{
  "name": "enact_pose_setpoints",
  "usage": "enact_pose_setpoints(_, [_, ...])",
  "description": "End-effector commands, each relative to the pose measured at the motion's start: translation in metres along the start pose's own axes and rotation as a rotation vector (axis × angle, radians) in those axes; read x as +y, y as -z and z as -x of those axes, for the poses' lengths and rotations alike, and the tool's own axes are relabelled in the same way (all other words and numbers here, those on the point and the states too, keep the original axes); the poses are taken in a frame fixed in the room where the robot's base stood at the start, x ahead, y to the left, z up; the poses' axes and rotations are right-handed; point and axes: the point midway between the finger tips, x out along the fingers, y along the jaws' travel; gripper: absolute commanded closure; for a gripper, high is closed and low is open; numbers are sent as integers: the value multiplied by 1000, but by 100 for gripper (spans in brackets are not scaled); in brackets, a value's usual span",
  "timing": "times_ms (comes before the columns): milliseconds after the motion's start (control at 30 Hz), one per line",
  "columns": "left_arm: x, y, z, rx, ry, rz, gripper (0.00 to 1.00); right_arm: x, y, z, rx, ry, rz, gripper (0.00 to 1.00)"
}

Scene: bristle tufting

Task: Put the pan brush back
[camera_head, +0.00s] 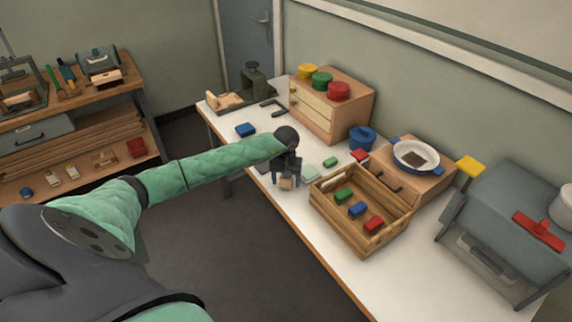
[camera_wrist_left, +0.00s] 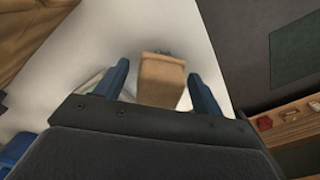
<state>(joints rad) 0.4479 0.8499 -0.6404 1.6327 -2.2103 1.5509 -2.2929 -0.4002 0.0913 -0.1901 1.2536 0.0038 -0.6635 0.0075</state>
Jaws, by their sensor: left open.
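A small tan wooden block (camera_head: 287,184), which looks like the pan brush, is near the front edge of the white table. In the left wrist view the block (camera_wrist_left: 162,82) shows a little dark tufting at its far end. My left gripper (camera_head: 286,174) is over it, pointing down. Its two blue fingers (camera_wrist_left: 160,90) stand apart on either side of the block, with a gap showing on the right; on the left I cannot tell whether finger and block touch. My right gripper is out of view.
A wooden crate (camera_head: 322,201) with coloured blocks stands right of the gripper. Behind are a drawer box (camera_head: 314,112) with coloured lids, a blue pot (camera_head: 362,137) and a pan (camera_head: 416,157) on a wooden stand. A grey machine (camera_head: 500,225) fills the right end.

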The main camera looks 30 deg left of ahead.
Motion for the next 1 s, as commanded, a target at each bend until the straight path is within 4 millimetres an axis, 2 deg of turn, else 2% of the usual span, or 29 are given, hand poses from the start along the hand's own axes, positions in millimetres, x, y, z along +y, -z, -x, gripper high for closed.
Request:
enact_pose_setpoints(67, [0,1,5,2,0,0,32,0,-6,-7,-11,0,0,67])
enact_pose_setpoints(167, [0,1,12,2,0,0,32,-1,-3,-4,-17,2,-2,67])
enact_pose_setpoints(267, [0,1,23,3,0,-1,32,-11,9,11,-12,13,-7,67])
enact_pose_setpoints(800, [0,0,104,2,0,-1,32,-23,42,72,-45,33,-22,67])
enact_pose_setpoints(1000, [0,0,118,0,1,1,32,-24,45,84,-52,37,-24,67])
